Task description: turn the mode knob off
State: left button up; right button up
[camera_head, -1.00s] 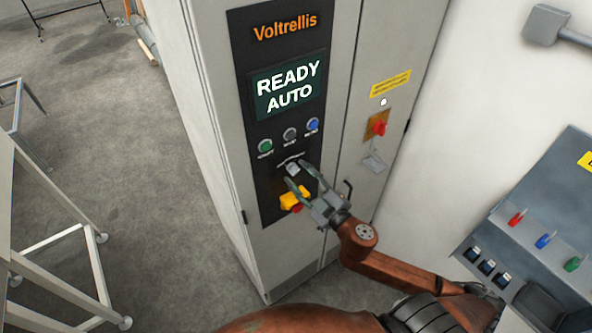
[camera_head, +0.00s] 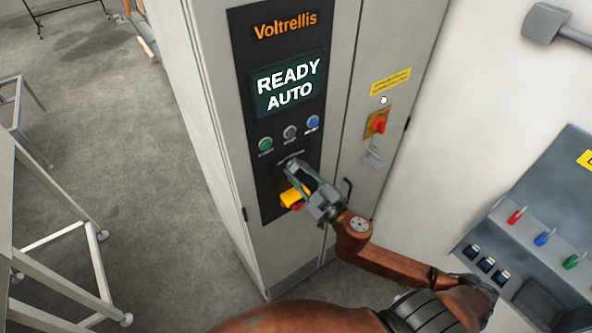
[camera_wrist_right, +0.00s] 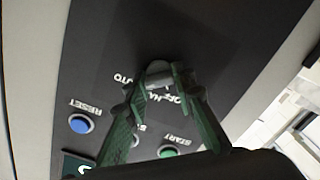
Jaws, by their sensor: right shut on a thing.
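The mode knob (camera_wrist_right: 158,70) is a small light-grey knob on the dark control panel (camera_head: 245,140), below the row of buttons. In the right wrist view it sits between my right gripper's green fingertips (camera_wrist_right: 158,78), with "AUTO" and "OFF" lettering partly showing around it. My right gripper (camera_head: 298,172) is shut on the knob and mostly hides it in the head view. The screen (camera_head: 288,85) reads "READY AUTO". My left gripper is not in view.
Green (camera_head: 265,144), grey (camera_head: 290,132) and blue (camera_head: 313,122) buttons sit just above the knob. A yellow-and-red switch (camera_head: 294,197) lies just below. A red rotary switch (camera_head: 378,125) is on the cabinet's right door. A console (camera_head: 540,225) stands at the right.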

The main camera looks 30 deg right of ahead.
grip_shut()
jog(key=shift+n, duration=0.3)
jog(key=n+p, duration=0.2)
jog(key=n, duration=0.1)
jog(key=shift+n, duration=0.3)
jog(key=n+p, duration=0.2)
jog(key=n, duration=0.3)
jog(key=shift+p, duration=0.3)
jog(key=n+p, duration=0.2)
jog(key=n, duration=0.3)
jog(key=shift+f+n, duration=0.1)
jog(key=shift+n, duration=0.3)
jog(key=n+p, duration=0.2)
jog(key=n, duration=0.2)
jog(key=shift+f+n, duration=0.15)
jog(key=shift+n, duration=0.25)
